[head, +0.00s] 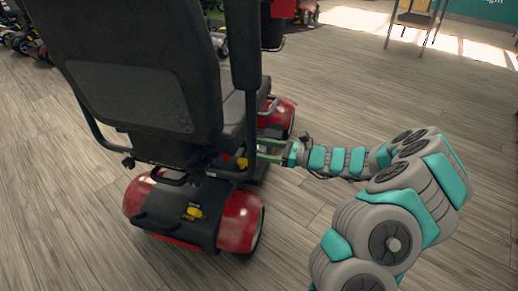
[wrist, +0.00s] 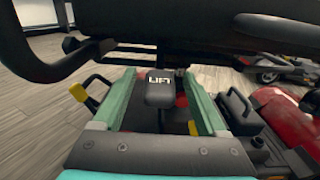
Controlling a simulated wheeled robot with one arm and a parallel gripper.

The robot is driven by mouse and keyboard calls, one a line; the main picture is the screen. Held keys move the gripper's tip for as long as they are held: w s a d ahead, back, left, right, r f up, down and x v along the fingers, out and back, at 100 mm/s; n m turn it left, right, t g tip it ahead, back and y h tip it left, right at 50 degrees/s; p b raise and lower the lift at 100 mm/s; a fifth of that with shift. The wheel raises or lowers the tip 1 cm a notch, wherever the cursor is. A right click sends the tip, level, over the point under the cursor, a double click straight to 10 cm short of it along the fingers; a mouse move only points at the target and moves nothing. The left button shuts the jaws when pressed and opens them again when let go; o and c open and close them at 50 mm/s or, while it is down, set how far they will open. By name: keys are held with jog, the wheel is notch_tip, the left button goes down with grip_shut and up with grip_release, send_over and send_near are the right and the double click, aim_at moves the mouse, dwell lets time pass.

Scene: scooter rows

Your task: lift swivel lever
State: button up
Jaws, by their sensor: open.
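A black lever (wrist: 160,92) with a white "LIFT" label shows under the seat in the wrist view. My gripper (wrist: 160,78) is open, its two teal fingers on either side of the lever. Gaps show between the lever and both fingers; how deep it sits between them is hard to tell. In the head view my gripper (head: 268,150) reaches in from the right, just under the seat's side. The lever cannot be made out there. The scooter's black seat (head: 130,80) stands above its red rear body (head: 235,220).
An armrest (head: 243,50) hangs just above my gripper. A yellow-tipped part (wrist: 78,92) is left of the fingers, and a red fender (wrist: 285,115) is to the right. Another scooter (wrist: 280,70) stands beyond. The wooden floor (head: 340,120) to the right is mostly clear.

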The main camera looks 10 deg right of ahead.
jog(key=shift+c, duration=0.2)
grip_shut()
dwell(0.3)
dwell(0.8)
